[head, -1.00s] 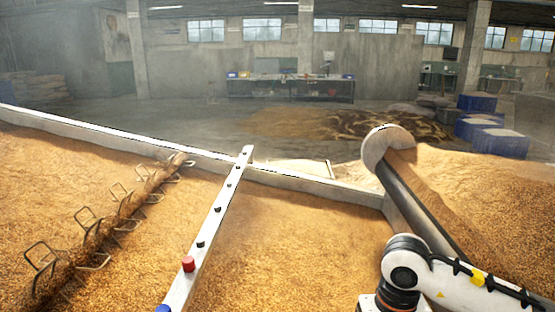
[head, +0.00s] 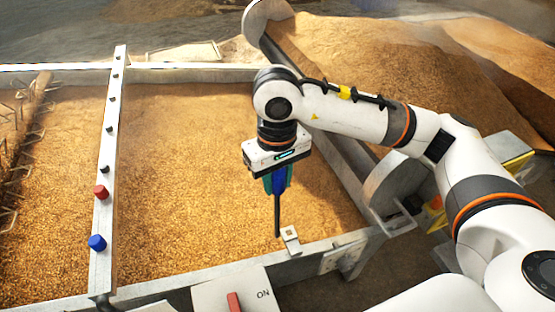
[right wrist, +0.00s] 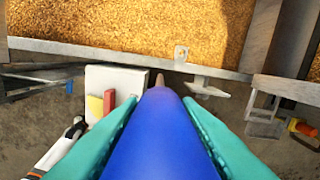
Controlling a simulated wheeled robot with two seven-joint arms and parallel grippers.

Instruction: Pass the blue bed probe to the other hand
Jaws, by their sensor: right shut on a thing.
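The blue bed probe (head: 279,181) hangs from my right gripper (head: 278,188), its dark thin shaft pointing down. The gripper's teal fingers are shut on its blue handle. The probe is above the near edge of the grain bed, its tip by a small metal bracket (head: 291,238); I cannot tell if they touch. In the right wrist view the blue handle (right wrist: 160,140) lies between the teal fingers and tapers to a brownish tip. My left gripper is not in view in the head view.
A metal rail (head: 107,150) with a red knob (head: 101,192) and a blue knob (head: 96,242) crosses the grain bed (head: 190,190). A sloping metal trough (head: 340,150) runs behind my right arm.

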